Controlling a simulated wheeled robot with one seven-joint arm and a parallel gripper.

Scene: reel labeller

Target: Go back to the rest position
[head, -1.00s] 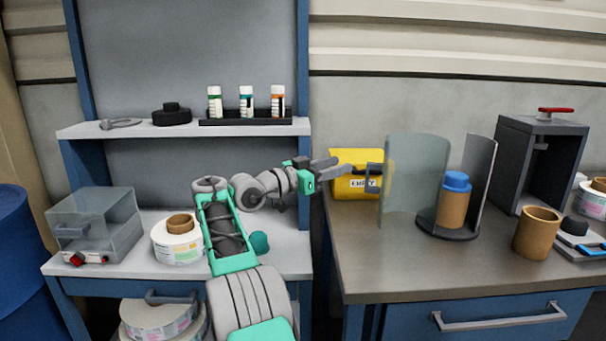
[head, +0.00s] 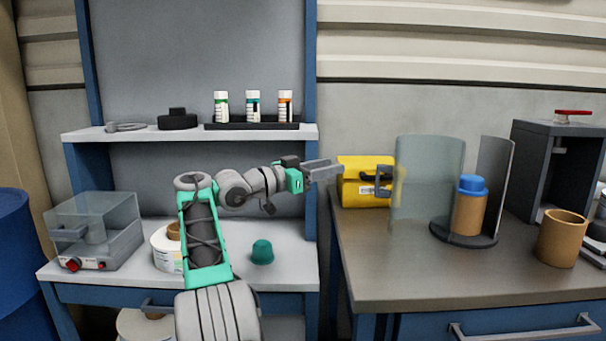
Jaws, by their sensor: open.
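My gripper (head: 325,170) is open and empty at the end of my raised arm. Its fingers point right, in front of the gap between the two benches, close to the left end of a yellow box (head: 351,190) in the picture. I cannot tell whether they touch it. My arm reaches up from the bottom of the view across the left bench (head: 290,278) and hides part of a label reel (head: 165,254).
A clear-lidded machine (head: 110,232) and a green knob-like piece (head: 262,252) stand on the left bench. Above is a shelf (head: 100,133) with several small items. A curved clear shield (head: 428,180), a blue-capped brown bottle (head: 468,212) and a cardboard core (head: 562,240) stand on the right bench.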

